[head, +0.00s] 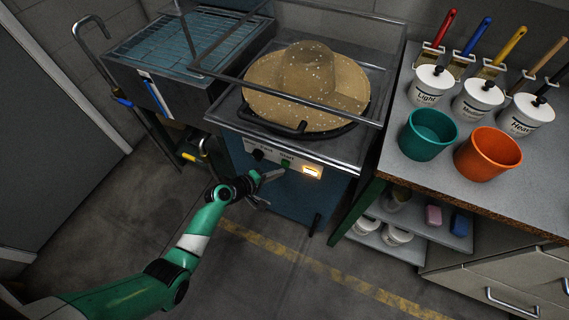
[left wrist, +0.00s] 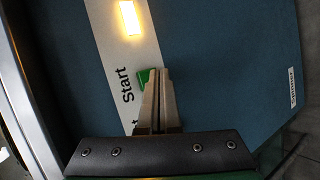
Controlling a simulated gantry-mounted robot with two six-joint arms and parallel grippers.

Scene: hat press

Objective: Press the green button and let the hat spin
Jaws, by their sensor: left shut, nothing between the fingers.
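The straw-coloured hat (head: 318,78) lies on a dark round plate inside the press (head: 228,122), behind a clear cover. The green button (head: 286,162) is on the white strip of the press's front panel, under the word "Start". In the left wrist view the green button (left wrist: 144,77) shows just beside my left fingertips, partly hidden by them. My left gripper (head: 272,176) is shut and empty, its tips at or very near the button; I cannot tell if they touch. A lit lamp (head: 312,172) glows beside the button. My right gripper is not in view.
A black knob (head: 258,155) sits left of the button. A bench (head: 400,150) at right holds a green bucket (head: 428,134), an orange bucket (head: 488,155), white jars and brushes. A metal basin (head: 190,55) stands at left. The floor in front is clear.

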